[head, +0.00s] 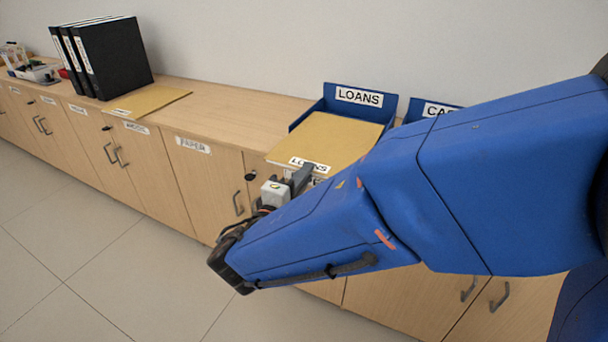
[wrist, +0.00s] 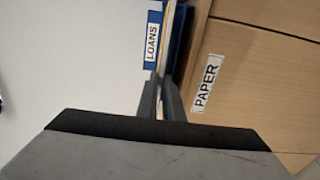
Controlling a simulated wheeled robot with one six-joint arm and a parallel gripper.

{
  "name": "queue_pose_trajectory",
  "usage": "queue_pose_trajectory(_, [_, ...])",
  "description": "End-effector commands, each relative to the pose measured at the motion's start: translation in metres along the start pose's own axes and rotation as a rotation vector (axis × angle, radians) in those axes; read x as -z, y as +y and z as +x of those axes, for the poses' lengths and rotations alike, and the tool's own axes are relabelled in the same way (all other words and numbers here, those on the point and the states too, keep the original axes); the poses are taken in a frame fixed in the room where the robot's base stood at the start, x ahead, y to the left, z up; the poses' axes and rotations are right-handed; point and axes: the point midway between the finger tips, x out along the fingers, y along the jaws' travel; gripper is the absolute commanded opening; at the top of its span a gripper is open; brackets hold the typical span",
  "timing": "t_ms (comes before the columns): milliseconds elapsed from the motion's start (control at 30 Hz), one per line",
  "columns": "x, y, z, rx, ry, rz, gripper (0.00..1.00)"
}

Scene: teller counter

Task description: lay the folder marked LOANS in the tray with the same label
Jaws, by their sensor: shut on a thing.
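The tan folder marked LOANS (head: 325,140) lies roughly level over the front of the blue tray labelled LOANS (head: 341,96). Its labelled front edge faces me. My gripper (head: 299,178) is shut on the folder at that edge. In the wrist view the two fingers of my gripper (wrist: 163,100) close on the thin folder edge (wrist: 168,40), and the tray's LOANS label (wrist: 152,42) shows beside it. The folder hides most of the tray's inside. I cannot tell whether the folder touches the tray floor.
A second blue tray (head: 418,107), its label partly hidden by my arm, stands to the right. Another tan folder (head: 149,102) lies on the counter at the left, by several black binders (head: 112,57). The counter top (head: 225,108) between is clear. Cabinet doors with a PAPER label (wrist: 206,82) are below.

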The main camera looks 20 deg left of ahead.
Motion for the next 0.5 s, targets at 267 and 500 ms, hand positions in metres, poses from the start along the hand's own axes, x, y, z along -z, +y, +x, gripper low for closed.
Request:
queue_pose_trajectory(267, [-0.001,-0.009,0.020,0.000,-0.003,-0.001,0.00])
queue_pose_trajectory(500, [-0.002,-0.016,0.038,0.000,-0.002,-0.001,0.00])
